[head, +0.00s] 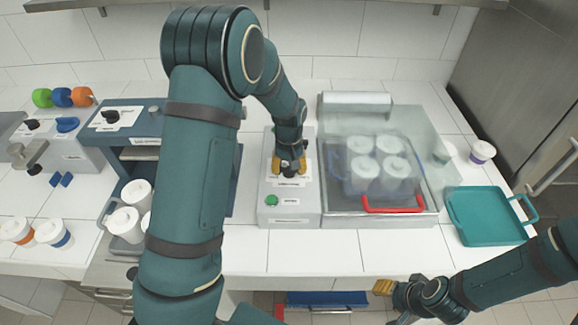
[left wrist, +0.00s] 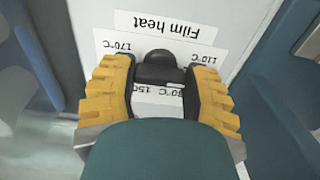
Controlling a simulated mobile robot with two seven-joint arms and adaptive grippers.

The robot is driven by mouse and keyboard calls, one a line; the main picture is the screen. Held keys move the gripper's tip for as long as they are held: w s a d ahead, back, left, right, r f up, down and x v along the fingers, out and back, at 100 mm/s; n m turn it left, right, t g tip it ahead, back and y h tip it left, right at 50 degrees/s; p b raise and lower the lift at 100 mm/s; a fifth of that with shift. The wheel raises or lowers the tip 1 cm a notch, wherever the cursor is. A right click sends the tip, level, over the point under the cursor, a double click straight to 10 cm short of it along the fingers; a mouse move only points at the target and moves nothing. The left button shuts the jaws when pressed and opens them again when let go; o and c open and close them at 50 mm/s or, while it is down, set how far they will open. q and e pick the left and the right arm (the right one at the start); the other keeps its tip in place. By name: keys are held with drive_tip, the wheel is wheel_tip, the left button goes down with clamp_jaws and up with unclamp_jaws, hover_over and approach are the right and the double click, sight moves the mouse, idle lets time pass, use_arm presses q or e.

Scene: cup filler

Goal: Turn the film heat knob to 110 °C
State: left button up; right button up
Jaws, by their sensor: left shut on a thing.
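The black film heat knob (left wrist: 160,68) is on a white dial label in the left wrist view, where the panel appears upside down. The yellow fingers of my left gripper (left wrist: 160,88) are on both sides of the knob, shut on it. 170 °C shows at the left of the dial, 110 °C at the right, and 130 and 150 lie below, partly covered. I cannot tell which mark the knob points to. In the head view my left gripper (head: 290,166) reaches down to the grey control panel (head: 291,213). My right gripper (head: 392,288) hangs low in front of the counter.
A green button (head: 272,200) is on the panel's front part. Right of it is a tray of white cups (head: 376,164) under a clear cover with a red handle (head: 394,208). A teal tray (head: 487,214) lies further right. A blue-grey machine (head: 124,116) stands left.

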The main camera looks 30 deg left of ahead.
idle(0.4)
use_arm(q)
drive_tip(key=o, duration=1.2)
wheel_tip(320, 180, up, 12)
